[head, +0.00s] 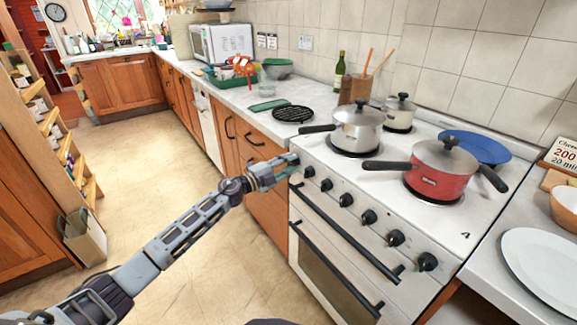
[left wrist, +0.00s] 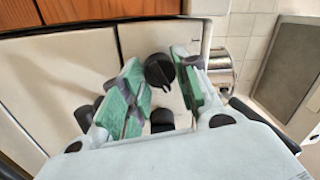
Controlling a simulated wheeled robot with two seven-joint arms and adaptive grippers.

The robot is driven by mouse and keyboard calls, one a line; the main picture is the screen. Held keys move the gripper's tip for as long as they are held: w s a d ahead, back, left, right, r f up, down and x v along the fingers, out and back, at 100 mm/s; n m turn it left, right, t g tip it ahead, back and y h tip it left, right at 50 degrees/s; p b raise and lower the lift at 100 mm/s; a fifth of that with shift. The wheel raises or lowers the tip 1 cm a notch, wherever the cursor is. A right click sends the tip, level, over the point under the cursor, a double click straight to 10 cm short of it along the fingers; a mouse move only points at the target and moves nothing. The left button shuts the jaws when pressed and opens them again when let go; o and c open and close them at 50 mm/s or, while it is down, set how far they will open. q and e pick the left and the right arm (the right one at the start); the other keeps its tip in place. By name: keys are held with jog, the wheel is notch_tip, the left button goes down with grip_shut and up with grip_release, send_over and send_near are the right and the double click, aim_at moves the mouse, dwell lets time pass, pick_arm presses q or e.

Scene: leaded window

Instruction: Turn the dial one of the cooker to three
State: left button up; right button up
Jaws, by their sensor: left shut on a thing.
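The white cooker (head: 330,225) has a row of black dials along its front panel. My left gripper (head: 287,166) is at the left end of this row, covering the panel's end there. In the left wrist view, the end dial (left wrist: 159,71), round and black with a pale mark near its lower edge, sits between the green pads of my left gripper (left wrist: 160,85), which is shut on it. A second dial (left wrist: 162,120) shows just below, partly hidden by the gripper body. The numbers around the dial are too small to read. My right gripper is not in view.
A steel pot (head: 357,128) and a red pan (head: 440,172) stand on the hob, their handles reaching over its front and left side. Oven door handles (head: 345,235) run below the dials.

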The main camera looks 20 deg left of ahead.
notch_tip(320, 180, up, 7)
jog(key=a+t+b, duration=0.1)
jog(key=b, duration=0.4)
pick_arm(q)
jog(key=shift+f+m+g+h+b, duration=0.25)
jog(key=shift+m+b, duration=0.9)
jog(key=shift+m, duration=2.9)
jog(key=shift+r+m+g+h+b, duration=0.1)
jog(key=shift+m+g+b, duration=0.65)
jog(key=shift+m, duration=3.35)
jog(key=shift+f+m+t+h+b, duration=0.15)
jog(key=shift+m+b, duration=1.35)
jog(key=shift+m, duration=2.55)
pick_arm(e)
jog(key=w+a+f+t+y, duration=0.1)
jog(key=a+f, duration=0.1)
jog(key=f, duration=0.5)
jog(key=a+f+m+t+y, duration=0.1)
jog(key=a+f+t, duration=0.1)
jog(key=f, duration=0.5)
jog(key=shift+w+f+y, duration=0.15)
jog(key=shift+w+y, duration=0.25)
pick_arm(q)
jog(key=o, duration=1)
jog(key=shift+w+a, duration=0.1)
jog(key=shift+c, duration=0.2)
jog(key=shift+o, duration=0.3)
jog(key=shift+r, duration=0.15)
